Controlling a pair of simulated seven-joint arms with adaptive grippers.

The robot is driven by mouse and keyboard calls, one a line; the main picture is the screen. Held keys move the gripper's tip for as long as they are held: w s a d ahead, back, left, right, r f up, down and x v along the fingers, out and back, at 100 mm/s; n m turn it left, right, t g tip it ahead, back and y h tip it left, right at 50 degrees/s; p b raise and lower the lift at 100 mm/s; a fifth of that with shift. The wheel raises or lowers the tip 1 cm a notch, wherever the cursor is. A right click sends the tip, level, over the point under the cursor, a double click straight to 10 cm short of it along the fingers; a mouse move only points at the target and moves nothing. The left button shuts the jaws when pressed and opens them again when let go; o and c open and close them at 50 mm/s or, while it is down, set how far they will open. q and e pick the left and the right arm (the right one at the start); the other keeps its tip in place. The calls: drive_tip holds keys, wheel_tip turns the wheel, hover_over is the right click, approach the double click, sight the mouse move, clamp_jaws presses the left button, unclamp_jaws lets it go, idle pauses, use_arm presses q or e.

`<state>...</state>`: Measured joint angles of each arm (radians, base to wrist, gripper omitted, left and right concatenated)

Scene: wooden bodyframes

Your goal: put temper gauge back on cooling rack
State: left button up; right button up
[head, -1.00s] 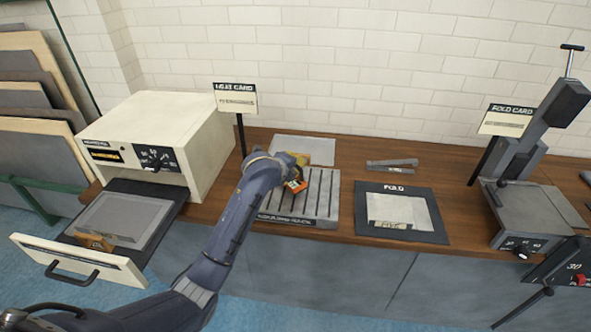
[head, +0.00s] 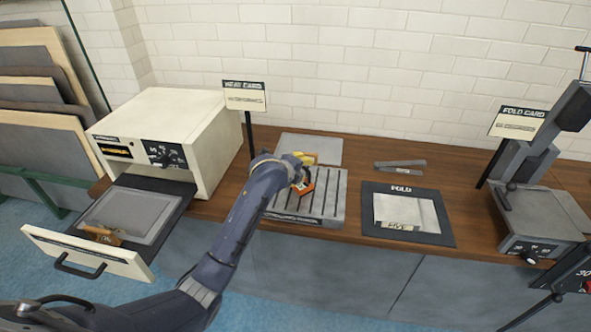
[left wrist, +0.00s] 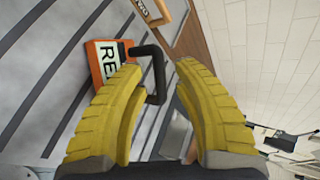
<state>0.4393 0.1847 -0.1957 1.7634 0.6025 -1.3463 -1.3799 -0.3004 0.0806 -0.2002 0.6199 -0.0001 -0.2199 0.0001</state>
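A small orange block with a white label reading "RE" and a black bent handle, seemingly the temper gauge (head: 304,183), is at the cooling rack. The rack (head: 325,208) is a grey slotted plate on the wooden bench. In the left wrist view the orange block (left wrist: 101,62) is against the slotted surface; whether it rests fully on it I cannot tell. My left gripper (head: 300,160) is above the rack. Its yellow fingers (left wrist: 155,70) are apart, with the black handle near the left finger, partly in the gap. My right gripper is not in view.
The white oven (head: 165,125) stands left with its drawer (head: 85,252) pulled out, a tan block (head: 103,235) inside. A grey sheet (head: 310,147) lies behind the rack. A black fold mat (head: 440,236) and a press (head: 540,220) are to the right.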

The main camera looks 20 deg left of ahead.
use_arm(q)
drive_tip(key=v, duration=1.1)
drive_tip(key=shift+s, duration=0.15)
drive_tip(key=shift+r, duration=0.1)
